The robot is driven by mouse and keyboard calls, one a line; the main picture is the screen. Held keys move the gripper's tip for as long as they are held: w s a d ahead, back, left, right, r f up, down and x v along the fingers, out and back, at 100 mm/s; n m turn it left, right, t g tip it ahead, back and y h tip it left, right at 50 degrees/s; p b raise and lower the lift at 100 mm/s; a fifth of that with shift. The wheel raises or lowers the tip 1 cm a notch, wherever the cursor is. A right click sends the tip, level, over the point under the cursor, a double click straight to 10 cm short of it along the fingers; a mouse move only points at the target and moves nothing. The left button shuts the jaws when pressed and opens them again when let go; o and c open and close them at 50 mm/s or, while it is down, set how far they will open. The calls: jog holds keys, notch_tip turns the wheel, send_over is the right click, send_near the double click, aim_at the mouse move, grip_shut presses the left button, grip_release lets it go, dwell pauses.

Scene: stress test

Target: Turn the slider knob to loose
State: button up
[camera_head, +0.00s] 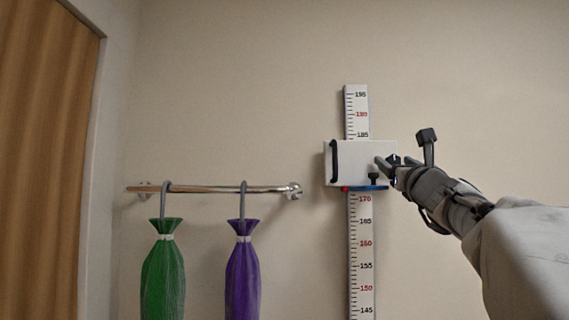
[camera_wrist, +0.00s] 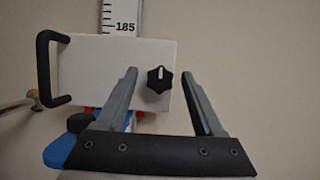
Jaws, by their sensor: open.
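A white slider box (camera_head: 350,163) rides on a vertical height scale (camera_head: 356,112) on the wall, and a black handle (camera_head: 334,161) is on its left side. In the wrist view the slider box (camera_wrist: 110,68) carries a dark knob (camera_wrist: 159,79) with a pale pointer line standing nearly upright. My gripper (camera_wrist: 160,75) is open, with one finger on each side of the knob in the picture. I cannot tell whether a finger touches it. In the head view my gripper (camera_head: 388,161) is at the right side of the box and hides the knob's face.
A wall rail (camera_head: 215,189) at left holds a green bag (camera_head: 163,275) and a purple bag (camera_head: 242,278). The wall to the right is bare.

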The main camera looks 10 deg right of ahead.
jog(key=shift+w+r, duration=0.1)
jog(key=shift+c, duration=0.3)
grip_shut()
